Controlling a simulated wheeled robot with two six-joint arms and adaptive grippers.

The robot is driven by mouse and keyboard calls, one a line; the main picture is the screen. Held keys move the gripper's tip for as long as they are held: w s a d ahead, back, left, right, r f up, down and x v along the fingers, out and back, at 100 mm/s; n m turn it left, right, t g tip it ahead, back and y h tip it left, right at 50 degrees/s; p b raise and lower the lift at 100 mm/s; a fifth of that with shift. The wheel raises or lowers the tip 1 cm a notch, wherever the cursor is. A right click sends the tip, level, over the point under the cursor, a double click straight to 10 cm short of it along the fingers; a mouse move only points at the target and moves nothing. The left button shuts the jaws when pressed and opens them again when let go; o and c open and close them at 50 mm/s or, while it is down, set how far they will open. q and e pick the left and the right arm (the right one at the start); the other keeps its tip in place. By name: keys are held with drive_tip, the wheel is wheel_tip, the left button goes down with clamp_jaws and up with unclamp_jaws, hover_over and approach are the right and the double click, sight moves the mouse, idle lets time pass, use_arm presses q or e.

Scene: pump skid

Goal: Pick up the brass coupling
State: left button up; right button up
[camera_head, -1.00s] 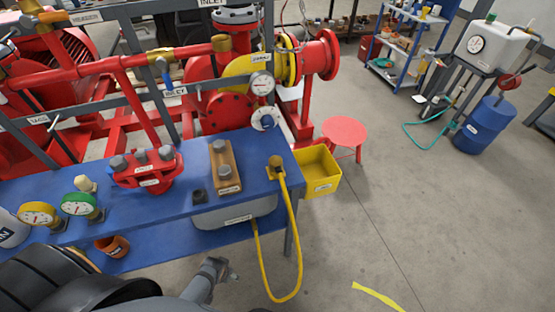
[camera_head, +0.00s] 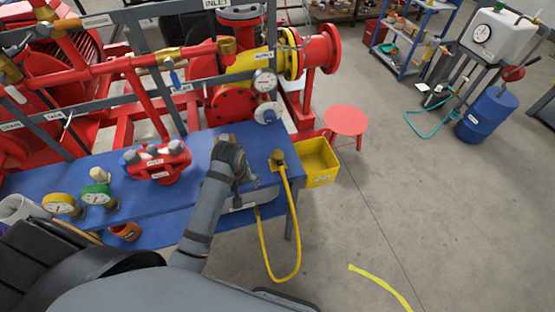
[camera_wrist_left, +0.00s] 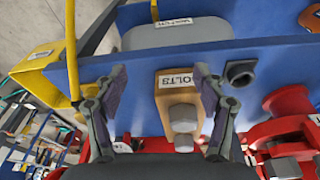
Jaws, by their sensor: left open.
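A brass-coloured fitting (camera_head: 278,158) stands at the right end of the blue bench, where the yellow hose (camera_head: 291,215) ends; I take it for the brass coupling. My left gripper (camera_head: 243,177) is over the bench, just left of this fitting and apart from it. In the left wrist view the gripper (camera_wrist_left: 160,74) is open and empty, its fingers either side of the wooden bolt block (camera_wrist_left: 178,100). The yellow hose (camera_wrist_left: 72,60) shows there at left; its fitting is not clearly seen. My right gripper is not in view.
A red flanged part (camera_head: 157,162) and two gauges lie on the bench (camera_head: 195,150) to the left. A dark nut (camera_wrist_left: 240,72) lies near the block. A yellow bin (camera_head: 322,160) hangs at the bench's right end, near a red stool (camera_head: 345,121). The floor to the right is mostly clear.

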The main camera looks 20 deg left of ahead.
sight(277, 153)
use_arm(q)
drive_tip(key=w+n, duration=0.1)
drive_tip(key=w, duration=0.1)
drive_tip(key=w+d+r+n, duration=0.1)
drive_tip(key=w, duration=0.2)
drive_tip(key=w+d+r+n, duration=0.1)
drive_tip(key=w, duration=0.2)
drive_tip(key=shift+w+n+g, duration=0.15)
drive_tip(key=shift+n+g, duration=0.25)
drive_tip(key=w+d+r+n, duration=0.1)
drive_tip(key=w+r, duration=0.1)
drive_tip(key=w+d+r+n+g, duration=0.1)
drive_tip(key=w+r, duration=0.1)
drive_tip(key=w, duration=0.1)
drive_tip(key=w+d+r+n, duration=0.2)
drive_tip(key=w, duration=0.1)
drive_tip(key=shift+r+h, duration=0.1)
drive_tip(key=shift+h, duration=0.3)
drive_tip(key=shift+r, duration=0.2)
wheel_tip(277, 153, down, 5)
drive_tip(key=shift+f+p, duration=0.1)
drive_tip(key=shift+p, duration=0.4)
drive_tip(key=shift+s+d+f+p, duration=0.1)
drive_tip(key=shift+d+f+p, duration=0.05)
drive_tip(key=shift+f+p, duration=0.25)
drive_tip(key=f, duration=0.4)
drive_tip(key=shift+d+f+p, duration=0.2)
drive_tip(key=shift+p, duration=0.1)
drive_tip(key=c, duration=1.4)
drive_tip(key=shift+r, duration=0.1)
